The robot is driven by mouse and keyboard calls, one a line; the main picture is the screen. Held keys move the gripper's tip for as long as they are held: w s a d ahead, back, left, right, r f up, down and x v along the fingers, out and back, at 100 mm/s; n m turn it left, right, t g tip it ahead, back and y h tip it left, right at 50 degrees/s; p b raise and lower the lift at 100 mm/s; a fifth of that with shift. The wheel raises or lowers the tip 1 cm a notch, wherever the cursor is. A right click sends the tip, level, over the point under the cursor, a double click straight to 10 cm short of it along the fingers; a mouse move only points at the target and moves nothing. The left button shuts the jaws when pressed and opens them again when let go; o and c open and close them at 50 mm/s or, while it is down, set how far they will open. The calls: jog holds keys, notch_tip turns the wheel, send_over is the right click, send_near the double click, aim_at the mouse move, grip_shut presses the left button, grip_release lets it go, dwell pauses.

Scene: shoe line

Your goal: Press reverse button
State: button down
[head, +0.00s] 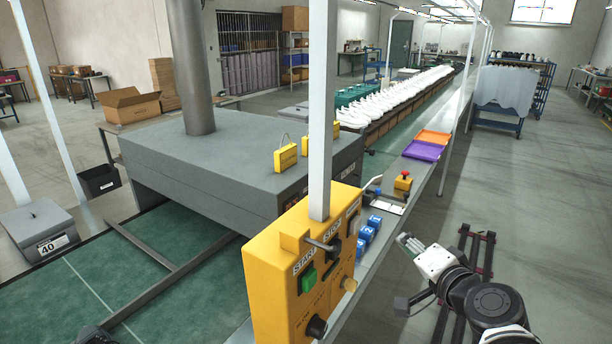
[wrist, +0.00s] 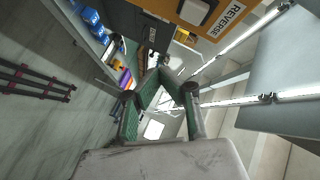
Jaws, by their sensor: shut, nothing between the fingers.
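The yellow control box (head: 268,262) stands at the centre of the head view. A pale square button (head: 352,226) is on its far right part, its label too small to read there. In the wrist view the box edge is at the top, with a pale square button (wrist: 195,11) beside the REVERSE label (wrist: 229,18). My gripper (head: 405,240) is to the right of the box, apart from it. In the wrist view my gripper (wrist: 160,72) is shut and empty, below the button in the picture and not touching it.
The box also carries a green START button (head: 307,280), a STOP control and black knobs (head: 316,326). Blue blocks (head: 367,234) and a red-topped yellow button box (head: 403,181) are on the ledge behind.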

aim_at(355, 225)
jog(key=w+a, duration=0.4)
jog(key=a, duration=0.1)
jog(key=shift+a+b, duration=0.4)
jog(key=shift+w+a, duration=0.1)
jog(key=shift+w, duration=0.05)
dwell(1.2)
jog(key=shift+w+a, duration=0.2)
jog(key=shift+a, duration=0.05)
